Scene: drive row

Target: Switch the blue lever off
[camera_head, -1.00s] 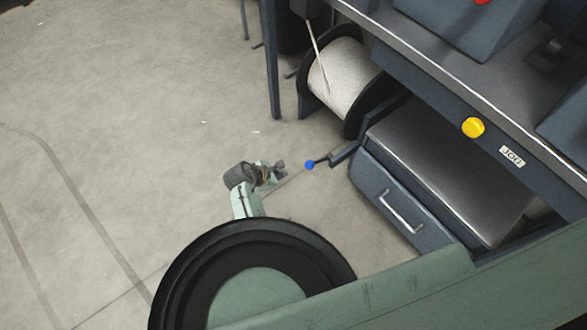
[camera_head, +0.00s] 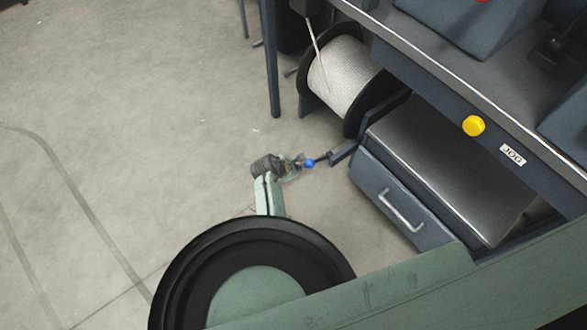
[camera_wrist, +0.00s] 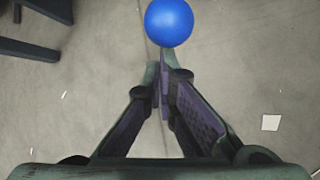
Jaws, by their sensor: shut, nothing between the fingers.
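The blue lever's round knob (camera_head: 309,163) sits at the end of a dark arm (camera_head: 325,158) that sticks out left from the bench frame. My gripper (camera_head: 299,161) is just left of the knob in the head view, with its fingers toward it. In the wrist view the blue knob (camera_wrist: 169,22) is at the top centre, just beyond the tips of my gripper (camera_wrist: 162,80). The fingers are together with nothing between them. Whether the tips touch the knob I cannot tell. The lever's pivot is hard to make out.
A cable reel (camera_head: 340,80) stands under the bench behind the lever. A drawer unit (camera_head: 395,200) with a pale handle is to the right. A yellow button (camera_head: 473,126) and a JOG label (camera_head: 513,155) are on the bench front. Open floor (camera_head: 130,120) lies to the left.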

